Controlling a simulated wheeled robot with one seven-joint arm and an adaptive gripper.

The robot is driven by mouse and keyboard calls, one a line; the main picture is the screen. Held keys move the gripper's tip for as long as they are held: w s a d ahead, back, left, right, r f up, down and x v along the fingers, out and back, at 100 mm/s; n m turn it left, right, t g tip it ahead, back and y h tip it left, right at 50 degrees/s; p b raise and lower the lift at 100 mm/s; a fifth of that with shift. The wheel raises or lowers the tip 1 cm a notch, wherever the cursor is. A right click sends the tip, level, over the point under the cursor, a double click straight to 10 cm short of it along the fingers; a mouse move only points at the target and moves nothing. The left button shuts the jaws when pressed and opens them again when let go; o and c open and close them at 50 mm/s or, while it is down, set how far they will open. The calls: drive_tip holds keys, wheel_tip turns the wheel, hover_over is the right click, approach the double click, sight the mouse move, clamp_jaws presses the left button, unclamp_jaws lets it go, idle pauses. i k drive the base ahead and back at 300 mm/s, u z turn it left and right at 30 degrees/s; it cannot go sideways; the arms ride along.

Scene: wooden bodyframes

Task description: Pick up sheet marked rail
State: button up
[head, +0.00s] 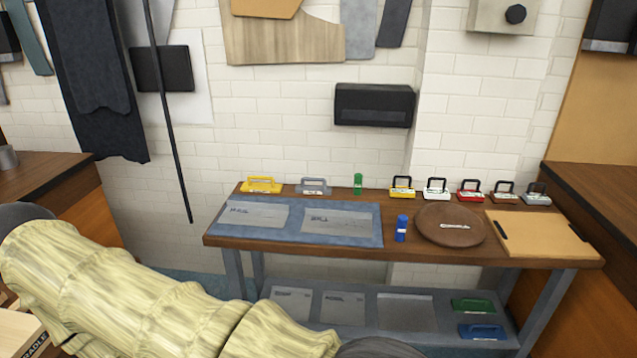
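Two grey sheets lie flat on a blue mat (300,219) on the left half of the wooden table. The left sheet (257,220) and the right sheet (340,226) each carry a short dark marking near the top. The lettering is too small to read surely, so I cannot tell which is marked rail. More marked flat sheets, a left one (290,304) and a middle one (343,310), lie on the lower shelf. My arm in a cream cover crosses the lower left in front of the shelf's left part. My gripper is not in view.
A yellow handled block (261,185) and a grey one (314,187) stand behind the mat. A blue bottle (401,229), a round brown board (450,225) and a tan board (540,235) are to the right. A dark pole (172,120) hangs left of the table.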

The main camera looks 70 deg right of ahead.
sight(235, 210)
drive_tip(key=z, duration=1.15)
drive_tip(key=i, duration=0.2)
drive_tip(key=z, duration=0.95)
